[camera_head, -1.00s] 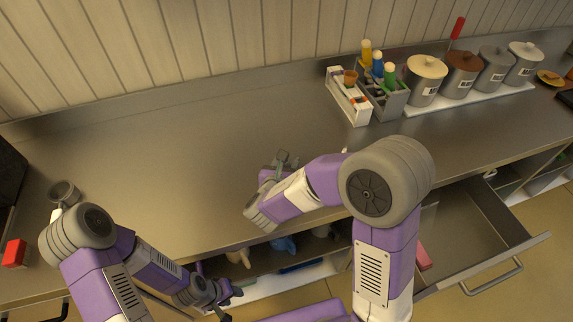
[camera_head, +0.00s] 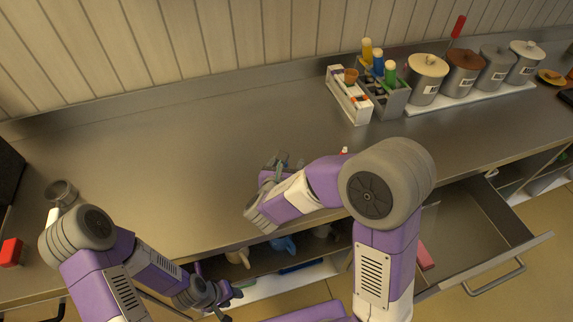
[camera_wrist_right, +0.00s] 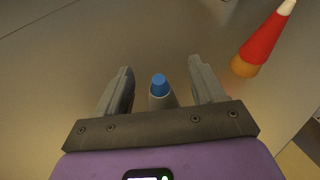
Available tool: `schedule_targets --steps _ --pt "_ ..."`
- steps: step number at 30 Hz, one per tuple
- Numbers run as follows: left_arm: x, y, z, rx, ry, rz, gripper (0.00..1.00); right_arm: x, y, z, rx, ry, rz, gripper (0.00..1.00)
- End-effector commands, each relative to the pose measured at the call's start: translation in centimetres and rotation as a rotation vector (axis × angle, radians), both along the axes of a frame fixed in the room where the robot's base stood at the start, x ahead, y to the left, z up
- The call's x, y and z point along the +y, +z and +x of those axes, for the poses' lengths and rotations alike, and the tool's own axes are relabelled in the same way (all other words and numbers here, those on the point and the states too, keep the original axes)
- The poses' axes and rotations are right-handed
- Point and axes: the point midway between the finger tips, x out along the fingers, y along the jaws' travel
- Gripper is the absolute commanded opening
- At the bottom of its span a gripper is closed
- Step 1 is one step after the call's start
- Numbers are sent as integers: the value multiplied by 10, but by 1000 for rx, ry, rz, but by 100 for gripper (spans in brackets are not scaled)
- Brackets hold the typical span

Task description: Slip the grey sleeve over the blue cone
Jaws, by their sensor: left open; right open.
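In the right wrist view, a blue cone's rounded tip (camera_wrist_right: 159,83) shows between my right gripper's fingers. A pale grey sleeve (camera_wrist_right: 161,102) sits around it just below the tip; its lower part is hidden by the gripper body. My right gripper (camera_wrist_right: 160,82) is open, one finger on each side, with gaps to both. In the head view my right gripper (camera_head: 286,163) is over the counter's front part, and the cone and sleeve are mostly hidden there. My left gripper (camera_head: 232,299) is open and low in front of the counter, away from them.
A red and orange cone with a white tip (camera_wrist_right: 262,45) stands right of my right gripper. A grey bottle rack (camera_head: 391,104), a white caddy (camera_head: 349,108) and lidded wells (camera_head: 424,92) are at the back right. A drawer (camera_head: 478,232) is open at front right. The counter's middle left is clear.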

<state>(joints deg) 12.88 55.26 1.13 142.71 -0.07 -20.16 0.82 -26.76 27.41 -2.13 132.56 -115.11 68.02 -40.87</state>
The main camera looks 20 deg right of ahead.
Motion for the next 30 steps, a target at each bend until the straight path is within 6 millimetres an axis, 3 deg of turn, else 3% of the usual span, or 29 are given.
schedule_targets --steps 9,21,30 --pt "0 19 0 0 0 0 43 0 18 0 0 0 0 68" --pt "0 28 0 0 0 0 43 43 49 -74 -2 4 0 68" --pt "0 31 0 0 0 0 43 54 58 -96 0 1 0 68"
